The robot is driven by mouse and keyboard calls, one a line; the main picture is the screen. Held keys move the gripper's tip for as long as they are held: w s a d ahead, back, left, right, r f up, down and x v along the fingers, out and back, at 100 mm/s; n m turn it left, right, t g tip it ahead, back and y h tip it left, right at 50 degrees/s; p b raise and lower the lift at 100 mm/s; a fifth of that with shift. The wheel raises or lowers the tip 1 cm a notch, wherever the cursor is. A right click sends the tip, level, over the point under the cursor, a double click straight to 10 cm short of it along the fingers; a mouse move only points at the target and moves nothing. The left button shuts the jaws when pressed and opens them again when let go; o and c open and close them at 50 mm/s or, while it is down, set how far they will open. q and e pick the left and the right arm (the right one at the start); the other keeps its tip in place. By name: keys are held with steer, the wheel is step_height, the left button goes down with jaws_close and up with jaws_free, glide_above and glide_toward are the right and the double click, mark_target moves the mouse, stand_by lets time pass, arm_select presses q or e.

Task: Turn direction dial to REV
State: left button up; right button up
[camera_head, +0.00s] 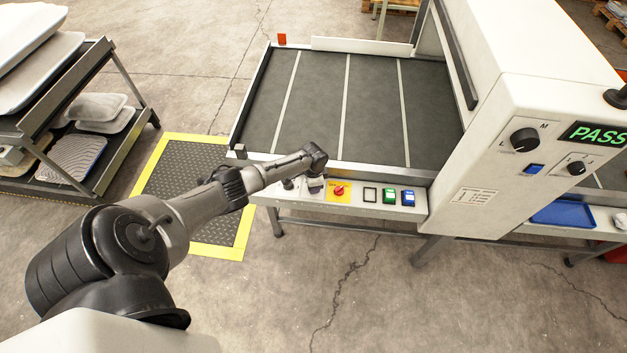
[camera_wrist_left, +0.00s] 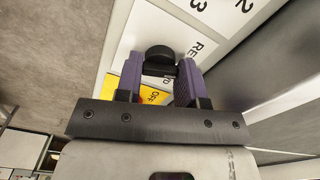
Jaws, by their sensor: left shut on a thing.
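The direction dial is a round black knob (camera_wrist_left: 158,57) in the left wrist view, on a white panel plate with the letters "RE" (camera_wrist_left: 198,48) visible beside it. My left gripper (camera_wrist_left: 161,72) has its two purple fingers on either side of the knob and is shut on it. The dial's pointer mark does not show, so its setting cannot be read. In the head view my left gripper (camera_head: 314,186) reaches down to the front control strip (camera_head: 425,208) and hides the dial there. My right gripper is in neither view.
A yellow plate with a red switch (camera_head: 339,189) sits just right of the gripper; its yellow edge (camera_wrist_left: 129,90) shows in the wrist view. Green (camera_head: 390,197) and blue (camera_head: 408,198) buttons are farther right. Another small black knob (camera_head: 288,184) is left. The conveyor bed (camera_head: 318,105) behind is empty.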

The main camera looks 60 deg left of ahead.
arm_select(q)
steer(key=n+p, duration=0.1)
steer(key=n, duration=0.2)
steer(key=shift+r+p, duration=0.1)
steer(key=shift+p, duration=0.2)
steer(key=shift+n, duration=0.6)
steer(key=o, duration=0.9)
steer(key=shift+p, duration=0.3)
steer(key=shift+r+p, duration=2.25)
steer(key=shift+r, duration=4.55)
